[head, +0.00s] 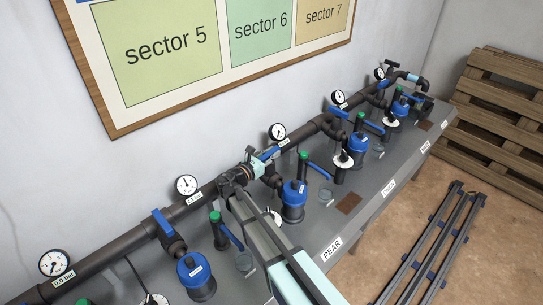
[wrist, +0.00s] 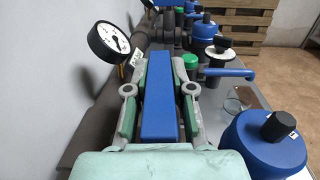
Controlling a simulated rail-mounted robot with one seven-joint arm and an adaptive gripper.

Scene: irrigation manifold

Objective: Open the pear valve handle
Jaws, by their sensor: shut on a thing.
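My gripper (head: 240,178) is at the main pipe, behind the station whose bench label reads PEAR (head: 332,247). In the wrist view my gripper (wrist: 158,100) is shut on a blue bar-shaped handle (wrist: 160,112), with a finger along each side. The handle runs lengthwise between the fingers. In the head view my gripper and arm mostly hide this handle and its valve body. A blue filter (head: 294,195) with a black knob stands beside it; it also shows at the right of the wrist view (wrist: 262,145).
A gauge (head: 277,131) stands on the pipe close past my gripper. A green-topped valve with a blue lever (head: 318,169) stands near the filter. More gauges, filters and levers line the bench. Pallets (head: 500,120) and dark rails (head: 430,245) are at the right.

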